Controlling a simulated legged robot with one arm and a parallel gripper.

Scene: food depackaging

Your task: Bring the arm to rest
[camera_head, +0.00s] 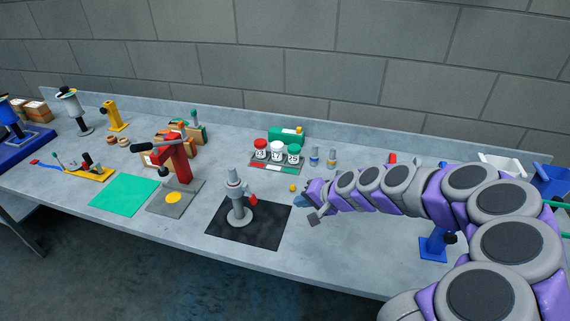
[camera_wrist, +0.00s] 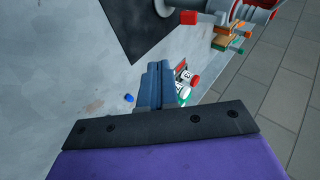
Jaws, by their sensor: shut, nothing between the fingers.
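My gripper (camera_head: 310,209) is at the end of my purple and grey arm, which reaches in from the right over the table. It is just right of the grey pump-like device (camera_head: 238,200) on the black mat (camera_head: 222,231). In the wrist view my gripper (camera_wrist: 156,68) has its two blue-grey fingers together, with nothing between them. The black mat (camera_wrist: 135,30) and part of the device with its red tip (camera_wrist: 189,17) show ahead of it there.
A tray with red, white and green capped jars (camera_head: 277,152) stands at the back middle. A red press (camera_head: 178,160) and a green mat (camera_head: 124,195) are at left. A blue stand (camera_head: 434,245) is partly behind my arm. The front table strip is clear.

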